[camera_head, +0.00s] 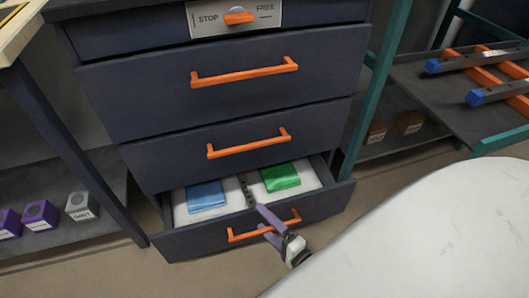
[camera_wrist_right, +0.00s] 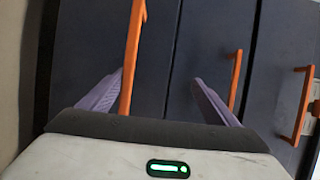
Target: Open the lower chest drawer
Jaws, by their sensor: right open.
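The dark chest's lower drawer (camera_head: 195,244) stands pulled out, with a blue packet (camera_head: 206,196) and a green packet (camera_head: 281,177) inside. Its orange handle (camera_head: 246,234) also shows in the right wrist view (camera_wrist_right: 131,60). My right gripper (camera_head: 267,224) is open at this handle, its purple fingers on either side of the bar. In the right wrist view the bar runs between the fingertips of my gripper (camera_wrist_right: 158,88), closer to the left finger. I cannot tell whether it touches. My left gripper is not in view.
Two upper drawers (camera_head: 225,95) with orange handles are shut. A STOP/FREE panel (camera_head: 235,17) with an orange lever sits above. Purple and grey boxes (camera_head: 80,206) lie on a shelf at left; a green-framed rack (camera_head: 450,90) stands at right. Floor (camera_head: 210,280) in front is clear.

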